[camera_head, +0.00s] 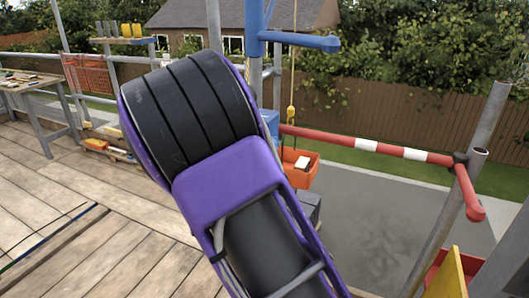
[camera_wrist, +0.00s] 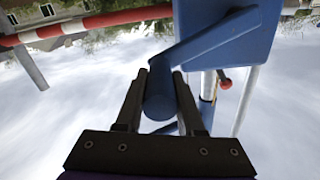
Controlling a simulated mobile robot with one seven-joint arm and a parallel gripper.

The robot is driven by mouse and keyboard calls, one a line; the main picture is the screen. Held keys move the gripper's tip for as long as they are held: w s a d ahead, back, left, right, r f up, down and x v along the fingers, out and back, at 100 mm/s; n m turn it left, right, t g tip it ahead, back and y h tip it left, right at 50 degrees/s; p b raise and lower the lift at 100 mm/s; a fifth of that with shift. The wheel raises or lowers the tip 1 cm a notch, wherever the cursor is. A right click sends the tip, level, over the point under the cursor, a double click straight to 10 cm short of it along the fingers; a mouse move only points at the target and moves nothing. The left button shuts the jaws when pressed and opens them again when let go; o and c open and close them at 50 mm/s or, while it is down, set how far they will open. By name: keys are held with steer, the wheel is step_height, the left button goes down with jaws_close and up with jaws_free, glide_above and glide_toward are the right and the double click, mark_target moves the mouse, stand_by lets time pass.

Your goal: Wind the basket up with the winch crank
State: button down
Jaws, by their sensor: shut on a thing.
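The orange basket (camera_head: 299,181) hangs below a yellow hook block (camera_head: 291,112) on a rope, past the deck over the grey ground. A pale block (camera_head: 302,163) shows in it. The blue hoist arm (camera_head: 300,40) is above. A blue winch housing (camera_wrist: 262,28) fills the top of the wrist view, with a crank arm (camera_wrist: 207,44) slanting down to a round blue crank handle (camera_wrist: 160,98). My gripper (camera_wrist: 161,75) is shut on this handle, one finger on each side. In the head view my arm hides the gripper and most of the winch.
A red-and-white guard rail (camera_head: 370,147) runs right of the winch, with a grey scaffold pole (camera_head: 445,190) at its end. A yellow board (camera_head: 447,275) stands lower right. A workbench (camera_head: 30,82) stands far left. The plank deck (camera_head: 70,185) is mostly clear.

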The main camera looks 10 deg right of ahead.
steer(key=shift+f, duration=0.15)
steer(key=c, duration=0.5)
jaws_free()
steer(key=shift+s+a, duration=0.1)
steer(key=v, duration=1.7)
steer(key=shift+s, duration=0.1)
steer(key=shift+p, duration=0.3)
